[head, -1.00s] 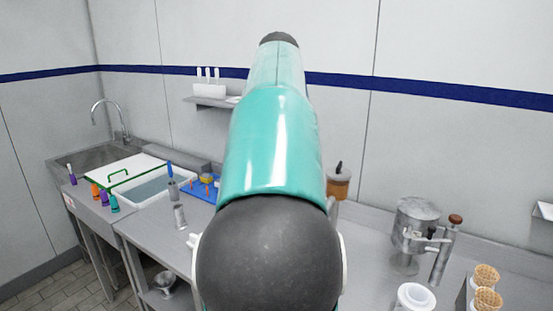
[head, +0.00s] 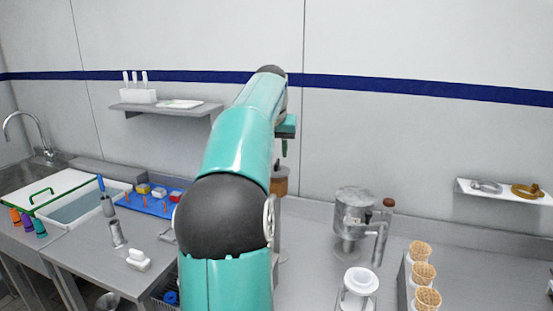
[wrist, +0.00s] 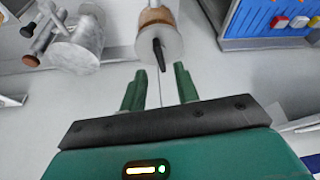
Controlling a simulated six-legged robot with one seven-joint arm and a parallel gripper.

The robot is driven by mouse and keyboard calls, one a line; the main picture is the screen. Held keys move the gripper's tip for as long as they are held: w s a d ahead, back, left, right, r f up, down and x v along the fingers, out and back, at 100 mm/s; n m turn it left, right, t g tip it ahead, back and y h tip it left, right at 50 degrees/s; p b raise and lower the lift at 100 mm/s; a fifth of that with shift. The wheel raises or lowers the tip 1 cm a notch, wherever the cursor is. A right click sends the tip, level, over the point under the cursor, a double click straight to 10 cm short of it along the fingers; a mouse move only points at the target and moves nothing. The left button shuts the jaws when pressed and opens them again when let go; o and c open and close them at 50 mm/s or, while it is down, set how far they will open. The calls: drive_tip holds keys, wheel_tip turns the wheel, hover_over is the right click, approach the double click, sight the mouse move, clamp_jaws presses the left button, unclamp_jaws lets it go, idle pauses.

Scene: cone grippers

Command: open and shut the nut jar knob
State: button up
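The nut jar (head: 279,184) stands on the counter behind my arm in the head view, showing as a brown body partly hidden by the arm. In the wrist view the jar (wrist: 155,16) is at the top, with a round grey lid and a black knob (wrist: 161,54) on it. My gripper (wrist: 160,72) is open and empty. Its two green fingers are spread either side of the knob's line, and the knob's tip appears between the fingertips. I cannot tell whether they touch it. In the head view my gripper (head: 286,138) hangs above the jar.
A metal dispenser (head: 354,214) with a handle stands right of the jar. A white cup-like holder (head: 360,283) and several cones (head: 422,273) are nearer. A blue tray (head: 157,207) and the sink (head: 20,177) lie left. A wall shelf (head: 165,110) is above.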

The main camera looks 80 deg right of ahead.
sight(277, 161)
drive_tip(key=shift+x, duration=1.95)
clamp_jaws()
